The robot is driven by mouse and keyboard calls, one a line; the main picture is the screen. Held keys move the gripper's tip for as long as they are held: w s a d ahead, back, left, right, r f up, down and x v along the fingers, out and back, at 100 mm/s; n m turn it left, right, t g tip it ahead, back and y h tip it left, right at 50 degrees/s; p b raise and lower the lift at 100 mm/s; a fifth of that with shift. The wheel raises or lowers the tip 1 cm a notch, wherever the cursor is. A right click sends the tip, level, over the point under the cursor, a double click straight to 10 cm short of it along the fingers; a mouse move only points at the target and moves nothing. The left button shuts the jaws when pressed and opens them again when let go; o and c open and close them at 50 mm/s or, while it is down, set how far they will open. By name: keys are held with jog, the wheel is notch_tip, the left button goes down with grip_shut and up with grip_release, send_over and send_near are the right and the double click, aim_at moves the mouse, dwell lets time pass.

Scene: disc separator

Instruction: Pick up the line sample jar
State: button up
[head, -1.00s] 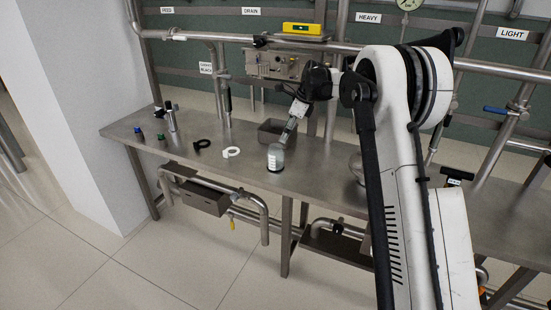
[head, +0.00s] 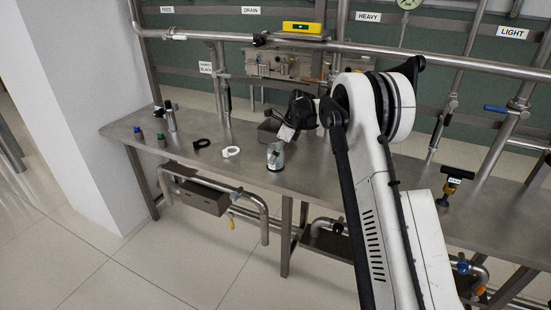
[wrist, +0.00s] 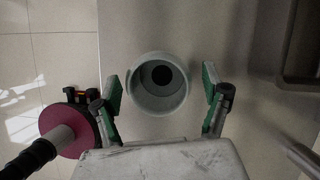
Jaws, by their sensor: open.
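The line sample jar (head: 275,164) stands upright on the steel bench near its front edge. In the head view my gripper (head: 279,150) is right at the jar and covers part of it. In the wrist view I look down into the round, pale jar (wrist: 158,106), which has a dark round centre. My gripper (wrist: 161,86) is open, with one green-lined finger on each side of the jar. A gap shows on both sides, wider on the right. How far down the fingers reach is hard to tell.
A white ring (head: 231,152) and a black ring (head: 201,144) lie left of the jar. Small blue (head: 139,133) and green (head: 162,141) items stand further left. A steel tray (head: 268,130) sits behind the jar; its edge shows in the wrist view (wrist: 297,82).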

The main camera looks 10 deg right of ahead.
jog(key=shift+x, duration=1.5)
jog(key=c, duration=1.3)
jog(key=shift+r, duration=0.15)
